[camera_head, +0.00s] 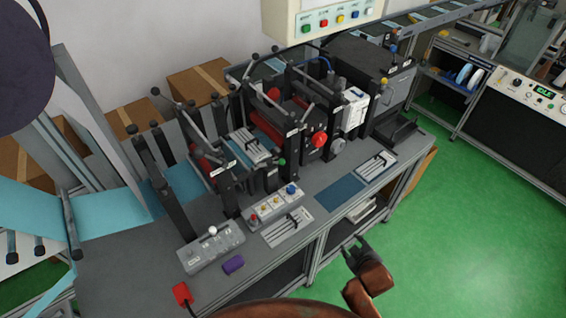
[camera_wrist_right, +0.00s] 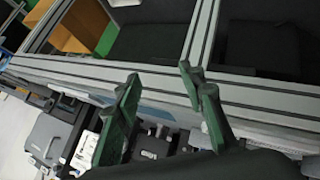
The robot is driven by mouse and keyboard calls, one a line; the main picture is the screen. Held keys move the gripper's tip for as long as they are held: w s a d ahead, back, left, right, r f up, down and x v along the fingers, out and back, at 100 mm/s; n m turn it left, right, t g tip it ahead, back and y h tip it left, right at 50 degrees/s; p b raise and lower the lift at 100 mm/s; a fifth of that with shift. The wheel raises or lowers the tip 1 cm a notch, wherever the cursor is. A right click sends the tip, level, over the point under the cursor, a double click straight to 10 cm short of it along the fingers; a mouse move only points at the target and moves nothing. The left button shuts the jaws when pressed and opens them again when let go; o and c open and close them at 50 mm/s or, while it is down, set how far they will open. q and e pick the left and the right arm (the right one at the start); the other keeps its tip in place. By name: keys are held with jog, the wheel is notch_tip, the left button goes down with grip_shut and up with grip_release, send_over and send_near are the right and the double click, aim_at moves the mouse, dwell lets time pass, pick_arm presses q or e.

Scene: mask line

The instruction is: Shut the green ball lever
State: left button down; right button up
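The green ball lever (camera_head: 281,162) shows as a small green knob at the front of the roller machine, beside a black upright, in the head view. Its arm is mostly hidden, and I cannot tell its position. I cannot make it out in the right wrist view. My right gripper (camera_head: 355,247) is in front of the table's front edge, to the right of and nearer than the lever, and apart from it. In the right wrist view its two fingers (camera_wrist_right: 158,76) are spread with nothing between them. My left gripper is not in view.
The grey table (camera_head: 130,275) bears a button box (camera_head: 272,205), a grey box with a white ball (camera_head: 212,246), a purple cylinder (camera_head: 233,265) and a red-ended piece (camera_head: 182,294). A red knob (camera_head: 319,140) is right of the lever. Green floor (camera_head: 460,210) is open at right.

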jog(key=w+a+r+n+t+y, duration=0.35)
jog(key=w+a+r+n, duration=0.55)
jog(key=w+a+r, duration=0.3)
jog(key=n+y, duration=0.5)
jog(key=n, duration=0.9)
send_near(284, 164)
jog(key=x, duration=0.3)
jog(key=shift+y+x, duration=0.25)
jog(key=shift+x, duration=0.5)
jog(key=x, duration=0.7)
jog(key=shift+d+b, duration=0.15)
jog(key=shift+b, duration=0.2)
jog(key=shift+f, duration=0.1)
grip_shut()
